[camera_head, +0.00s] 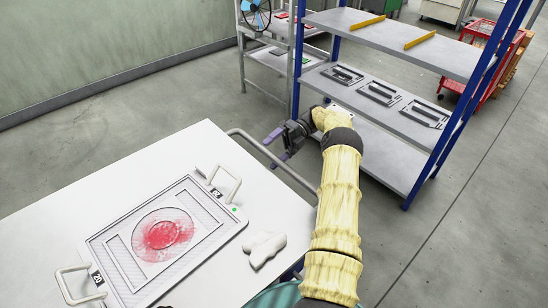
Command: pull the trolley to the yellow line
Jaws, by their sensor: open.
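A white-topped trolley (90,210) fills the lower left, with a grey bar handle (243,133) along its far right edge. My gripper (272,150) is open at this handle, its purple fingers beside the bar; I cannot tell whether the bar lies between them or touches them. My arm covers the right end of the handle. No yellow line shows on the visible floor.
A framed tray (115,263) with a red-stained disc and a crumpled white cloth (264,248) lie on the trolley. A blue-post shelf rack (400,48) stands close beyond my gripper. A grey cart (268,66) and red trolley (480,35) are farther back. Floor (480,240) at right is clear.

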